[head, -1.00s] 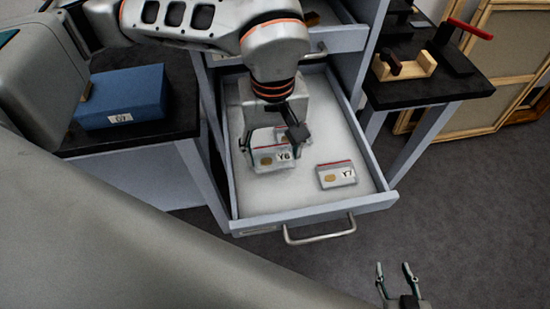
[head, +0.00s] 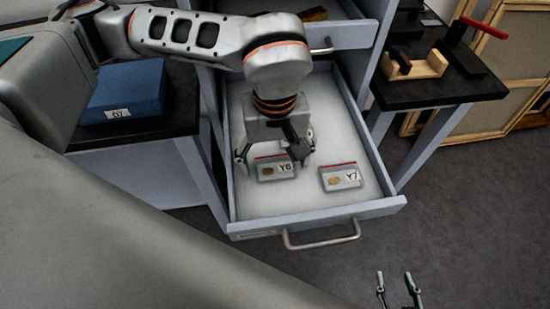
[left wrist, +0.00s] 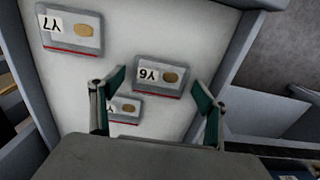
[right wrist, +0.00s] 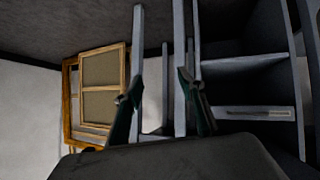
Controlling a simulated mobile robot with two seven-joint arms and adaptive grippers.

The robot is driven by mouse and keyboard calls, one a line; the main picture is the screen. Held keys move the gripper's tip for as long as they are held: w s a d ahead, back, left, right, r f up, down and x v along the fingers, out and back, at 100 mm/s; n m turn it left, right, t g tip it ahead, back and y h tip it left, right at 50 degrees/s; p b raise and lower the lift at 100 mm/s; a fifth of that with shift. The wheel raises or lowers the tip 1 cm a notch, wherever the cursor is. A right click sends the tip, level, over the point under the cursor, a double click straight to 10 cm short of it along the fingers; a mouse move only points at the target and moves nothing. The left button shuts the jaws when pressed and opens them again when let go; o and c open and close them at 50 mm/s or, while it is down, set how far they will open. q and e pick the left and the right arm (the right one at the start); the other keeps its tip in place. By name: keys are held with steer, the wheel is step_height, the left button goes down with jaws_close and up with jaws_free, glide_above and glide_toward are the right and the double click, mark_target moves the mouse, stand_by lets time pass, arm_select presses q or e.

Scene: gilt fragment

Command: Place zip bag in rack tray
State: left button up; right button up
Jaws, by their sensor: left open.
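A clear zip bag labelled Y6 (head: 275,170), with a red top strip and a tan piece inside, lies in the open drawer tray (head: 290,203). My left gripper (head: 272,160) is open just above it. In the left wrist view the Y6 bag (left wrist: 160,73) shows between and beyond the spread fingers (left wrist: 157,88). A second zip bag labelled Y7 (head: 341,177) lies to its right; it also shows in the left wrist view (left wrist: 72,30). A third bag (left wrist: 125,109) is partly hidden behind a finger. My right gripper (head: 395,288) is open and empty, outside the drawer.
The drawer's handle (head: 322,236) faces front, and an upper drawer (head: 290,35) hangs partly open above. A blue box (head: 123,90) stands on the left black table. A wooden block fixture (head: 415,67) stands on the right table. Framed panels lean behind.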

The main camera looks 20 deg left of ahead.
mark_target(275, 165)
arm_select(q)
step_height(275, 165, up, 6)
steer(key=p, duration=0.3)
steer(key=shift+w, duration=0.1)
step_height(275, 165, up, 6)
steer(key=p, duration=0.3)
steer(key=shift+r+p, duration=0.15)
steer(key=shift+p, duration=0.15)
arm_select(e)
steer(key=r, duration=0.1)
steer(key=a+r, duration=0.1)
steer(key=r, duration=0.2)
steer(key=shift+s+a+r, duration=0.15)
steer(key=shift+s+a, duration=0.1)
steer(key=shift+s, duration=0.1)
steer(key=shift+w+d+r, duration=0.1)
steer(key=shift+w+d, duration=0.05)
steer(key=shift+w, duration=0.05)
